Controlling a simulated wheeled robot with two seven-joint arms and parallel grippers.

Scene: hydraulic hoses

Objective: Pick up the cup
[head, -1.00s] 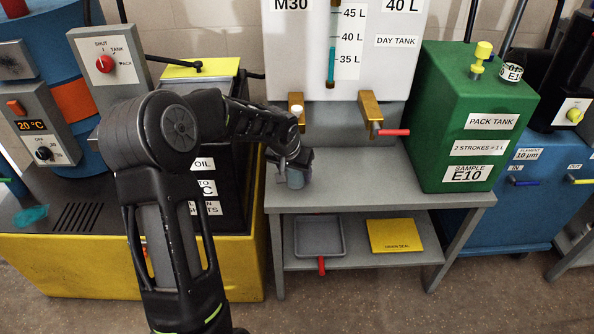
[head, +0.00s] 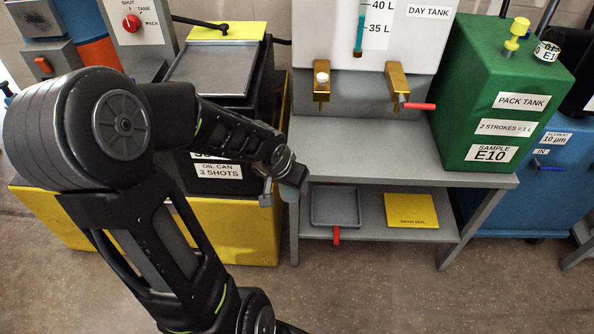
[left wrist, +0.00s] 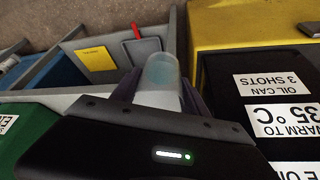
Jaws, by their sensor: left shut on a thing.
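The cup (left wrist: 163,72) is small and translucent, with a bluish tint. In the left wrist view it stands out between the two fingers of my left gripper (left wrist: 158,92), which is shut on it. In the head view the cup (head: 289,192) shows at the end of my left arm, partly covered by the gripper (head: 280,180). The gripper holds it in front of the grey bench's left end, apart from the bench top. My right gripper is in neither view.
The grey bench (head: 375,140) has a lower shelf with a grey tray (head: 336,222) and a yellow drain seal plate (head: 411,210). Brass taps (head: 321,82) hang above the bench top. A green pack tank (head: 480,120) stands on its right. The floor in front (head: 370,295) is clear.

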